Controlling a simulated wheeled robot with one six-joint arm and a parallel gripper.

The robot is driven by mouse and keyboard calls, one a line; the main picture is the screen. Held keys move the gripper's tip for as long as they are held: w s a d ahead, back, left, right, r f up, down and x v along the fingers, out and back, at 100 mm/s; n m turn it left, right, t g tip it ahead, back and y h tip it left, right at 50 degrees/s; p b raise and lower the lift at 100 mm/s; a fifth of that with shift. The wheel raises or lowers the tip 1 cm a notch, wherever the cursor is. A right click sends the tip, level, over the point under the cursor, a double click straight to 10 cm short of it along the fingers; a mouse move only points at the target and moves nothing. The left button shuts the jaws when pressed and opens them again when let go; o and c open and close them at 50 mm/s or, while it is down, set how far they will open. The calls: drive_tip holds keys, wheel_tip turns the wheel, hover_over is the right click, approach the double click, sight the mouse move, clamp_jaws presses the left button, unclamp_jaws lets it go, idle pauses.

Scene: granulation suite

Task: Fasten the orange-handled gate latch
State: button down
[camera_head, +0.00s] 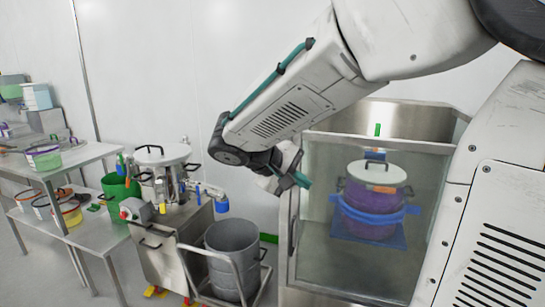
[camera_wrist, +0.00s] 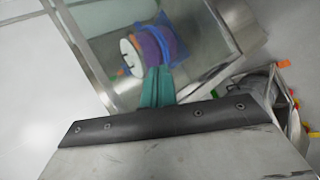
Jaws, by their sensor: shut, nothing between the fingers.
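My gripper (camera_head: 298,180) is in front of the left part of a steel-framed glass enclosure (camera_head: 318,258), with its teal fingers close together and nothing between them. In the wrist view the shut fingers (camera_wrist: 159,72) point towards the same enclosure (camera_wrist: 222,52). I cannot make out the orange-handled latch for certain. My gripper and arm cover part of the enclosure's upper left edge.
The purple drum (camera_head: 362,197) with a white lid and blue band stands inside the enclosure. A grey bin (camera_head: 233,260) on a cart stands left of the enclosure. Beyond it are a steel mixer (camera_head: 160,240) and a bench (camera_head: 75,158) holding tubs.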

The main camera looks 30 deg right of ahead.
drive_tip(key=w+a+f+n+t+h, duration=0.1)
drive_tip(key=w+n+t+h, duration=0.1)
drive_tip(key=w, duration=1)
drive_tip(key=w+a+f+n+t+h, duration=0.2)
drive_tip(key=w+t+h, duration=0.2)
drive_tip(key=w, duration=0.8)
drive_tip(key=shift+a+f+t, duration=0.15)
drive_tip(key=shift+t, duration=0.75)
drive_tip(key=shift+w, duration=0.1)
drive_tip(key=d, duration=1.1)
drive_tip(key=shift+w+d, duration=0.35)
drive_tip(key=shift+w, duration=0.05)
drive_tip(key=shift+a, duration=0.1)
